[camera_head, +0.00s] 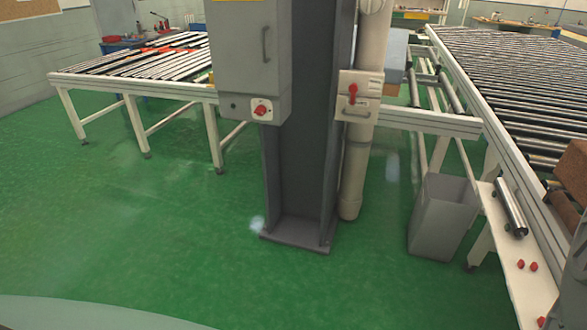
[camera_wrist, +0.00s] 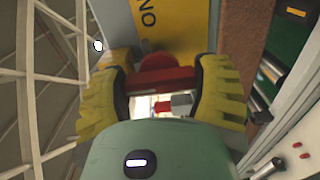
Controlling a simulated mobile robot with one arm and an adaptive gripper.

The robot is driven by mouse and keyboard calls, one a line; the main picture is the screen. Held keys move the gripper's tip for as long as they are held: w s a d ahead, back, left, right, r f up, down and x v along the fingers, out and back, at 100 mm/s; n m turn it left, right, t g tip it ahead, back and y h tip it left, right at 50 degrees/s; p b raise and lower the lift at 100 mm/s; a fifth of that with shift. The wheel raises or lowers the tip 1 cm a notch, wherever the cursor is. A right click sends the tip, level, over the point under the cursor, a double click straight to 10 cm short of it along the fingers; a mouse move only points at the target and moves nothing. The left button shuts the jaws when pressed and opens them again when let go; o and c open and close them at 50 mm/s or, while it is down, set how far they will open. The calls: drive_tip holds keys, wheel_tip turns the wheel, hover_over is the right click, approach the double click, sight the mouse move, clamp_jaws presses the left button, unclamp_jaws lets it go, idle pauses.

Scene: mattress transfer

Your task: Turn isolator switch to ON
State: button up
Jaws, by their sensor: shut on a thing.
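In the wrist view, the red isolator switch handle (camera_wrist: 165,80) lies between the two yellow finger pads of my gripper (camera_wrist: 162,88). The pads are shut on it from both sides. A smaller red part (camera_wrist: 181,103) shows just below the handle. A yellow panel (camera_wrist: 180,25) beyond the handle carries dark lettering that reads ON, seen turned over. The fingers and my green gripper body hide part of the switch and its surroundings. My gripper is not seen in the head view.
In the head view, a grey cabinet (camera_head: 238,50) with a red knob (camera_head: 261,109) and a box with a red handle (camera_head: 352,92) are at a dark column (camera_head: 305,160). A grey bin (camera_head: 440,215) stands beside the right roller conveyor (camera_head: 515,90). Green floor is clear at left.

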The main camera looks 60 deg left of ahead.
drive_tip(key=o, duration=1.2)
drive_tip(key=shift+a, duration=0.1)
drive_tip(key=v, duration=1.2)
